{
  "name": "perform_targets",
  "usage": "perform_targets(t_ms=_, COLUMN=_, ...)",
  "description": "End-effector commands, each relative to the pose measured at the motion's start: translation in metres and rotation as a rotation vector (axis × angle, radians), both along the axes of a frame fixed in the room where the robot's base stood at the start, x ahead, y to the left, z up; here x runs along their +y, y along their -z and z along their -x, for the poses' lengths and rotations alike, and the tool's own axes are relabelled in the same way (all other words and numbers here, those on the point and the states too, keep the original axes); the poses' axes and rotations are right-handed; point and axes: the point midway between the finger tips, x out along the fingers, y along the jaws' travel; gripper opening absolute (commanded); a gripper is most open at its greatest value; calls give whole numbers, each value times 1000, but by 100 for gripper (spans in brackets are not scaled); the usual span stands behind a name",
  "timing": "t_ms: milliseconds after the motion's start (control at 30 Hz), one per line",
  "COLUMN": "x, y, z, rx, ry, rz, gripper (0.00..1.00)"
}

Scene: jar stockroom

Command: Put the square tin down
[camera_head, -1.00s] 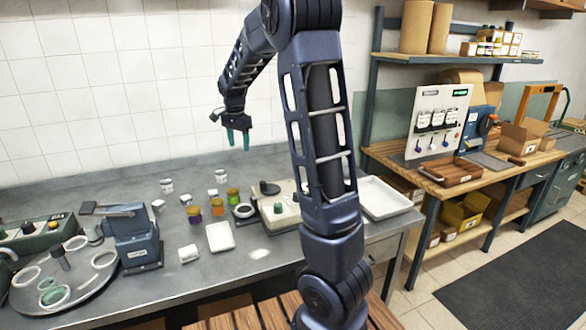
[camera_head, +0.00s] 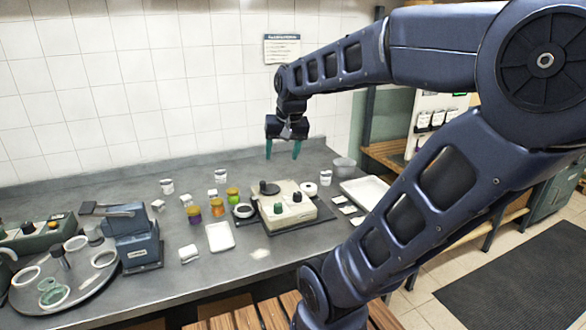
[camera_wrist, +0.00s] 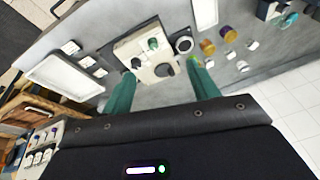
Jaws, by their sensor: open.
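My gripper (camera_head: 283,154) is open and empty, in the air above the far side of the counter, behind the beige machine. In the wrist view its two green fingers (camera_wrist: 160,72) are spread, with nothing between them but the machine and counter well beyond. I cannot tell for sure which thing is the square tin. Small white squarish pieces stand on the counter: a white block (camera_head: 189,254) near the front, a small one (camera_head: 158,205) farther back, and several flat ones (camera_head: 347,209) beside the white tray.
The beige machine (camera_head: 290,207) with knobs stands mid-counter. Jars with coloured contents (camera_head: 218,207) and a small white tray (camera_head: 220,237) are left of it. A large white tray (camera_head: 368,190) is at the right. A blue press (camera_head: 133,235) and round carousel (camera_head: 62,280) are at the left.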

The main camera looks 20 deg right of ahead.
Motion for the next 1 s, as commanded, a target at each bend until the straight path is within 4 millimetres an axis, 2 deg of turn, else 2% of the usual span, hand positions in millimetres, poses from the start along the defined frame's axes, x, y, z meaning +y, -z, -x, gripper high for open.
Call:
perform_targets(t_ms=33, x=-1, y=2, z=14, rx=-19, ry=-28, rz=18, gripper=60)
perform_targets(t_ms=100, x=-2, y=7, z=31, rx=-40, ry=-72, rz=44, gripper=60)
perform_targets(t_ms=300, x=-3, y=18, z=62, rx=-77, ry=-162, rz=106, gripper=60)
perform_targets(t_ms=467, x=-3, y=22, z=70, rx=-86, ry=-188, rz=126, gripper=60)
perform_targets(t_ms=800, x=-3, y=22, z=70, rx=-86, ry=-190, rz=127, gripper=60)
perform_targets(t_ms=1000, x=-2, y=14, z=59, rx=-80, ry=-214, rz=138, gripper=99)
